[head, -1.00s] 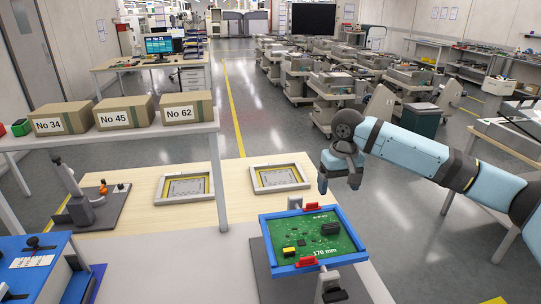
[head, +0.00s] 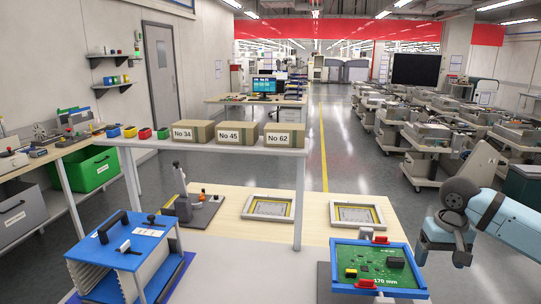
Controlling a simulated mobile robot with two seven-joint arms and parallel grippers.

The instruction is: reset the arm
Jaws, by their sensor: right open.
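My right gripper (head: 442,258) comes in from the right and hangs above and to the right of the green circuit board (head: 385,262). It is open, and nothing shows between its fingers. Part of it reaches toward the lower right edge of the picture. The board lies in a blue frame (head: 334,268) with red clips, marked 170 mm, on a stand at the bench's front right. The gripper looks apart from the frame. My left gripper is not in view.
Boxes No 34 (head: 193,133), No 45 (head: 241,135) and No 62 (head: 285,136) stand on a raised shelf (head: 230,148). Two yellow-edged frames (head: 268,208) (head: 357,215) lie on the bench. A blue-topped rack (head: 124,240) stands front left. Feeder trolleys (head: 430,145) fill the back right.

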